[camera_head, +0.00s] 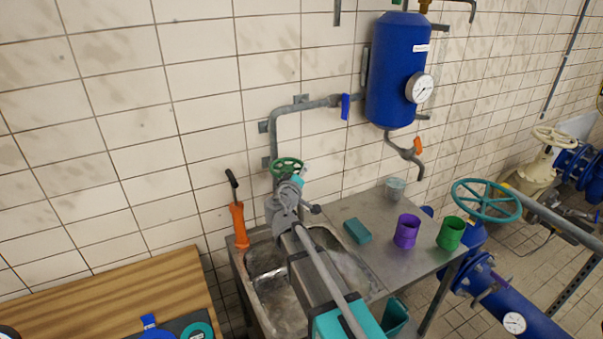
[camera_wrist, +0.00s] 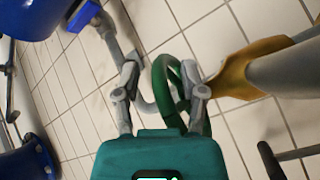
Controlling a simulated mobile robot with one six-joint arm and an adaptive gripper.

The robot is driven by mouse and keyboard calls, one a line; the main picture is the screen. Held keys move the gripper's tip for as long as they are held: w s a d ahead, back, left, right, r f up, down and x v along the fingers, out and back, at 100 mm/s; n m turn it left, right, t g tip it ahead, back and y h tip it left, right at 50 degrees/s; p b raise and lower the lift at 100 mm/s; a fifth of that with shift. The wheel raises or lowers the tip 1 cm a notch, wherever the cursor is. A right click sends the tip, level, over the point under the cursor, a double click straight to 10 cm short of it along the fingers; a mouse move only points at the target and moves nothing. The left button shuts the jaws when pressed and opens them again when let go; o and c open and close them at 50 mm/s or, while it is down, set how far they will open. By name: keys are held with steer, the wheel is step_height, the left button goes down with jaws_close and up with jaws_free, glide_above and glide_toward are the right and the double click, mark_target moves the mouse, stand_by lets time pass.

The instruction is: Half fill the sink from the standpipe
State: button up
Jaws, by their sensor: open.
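The sink (camera_head: 249,297) is a grey metal basin below my arm; my arm hides much of it, and I cannot tell its water level. The standpipe's green handwheel (camera_head: 287,163) is on the wall side of the sink. In the wrist view the green wheel (camera_wrist: 163,70) curves between and behind the fingers. My gripper (camera_head: 290,184) is at the wheel, with its two fingers apart in the wrist view (camera_wrist: 162,85). I cannot tell whether either finger touches the rim. The standpipe's outlet is not clearly visible.
The metal counter (camera_head: 375,262) to the right holds a teal sponge (camera_head: 357,231), purple cup (camera_head: 406,232), green cup (camera_head: 451,234) and grey cup (camera_head: 395,188). A blue tank (camera_head: 395,70) hangs above. An orange-bodied tool (camera_head: 239,225) stands left of the sink, near a wooden table (camera_head: 120,290).

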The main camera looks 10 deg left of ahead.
jaws_close()
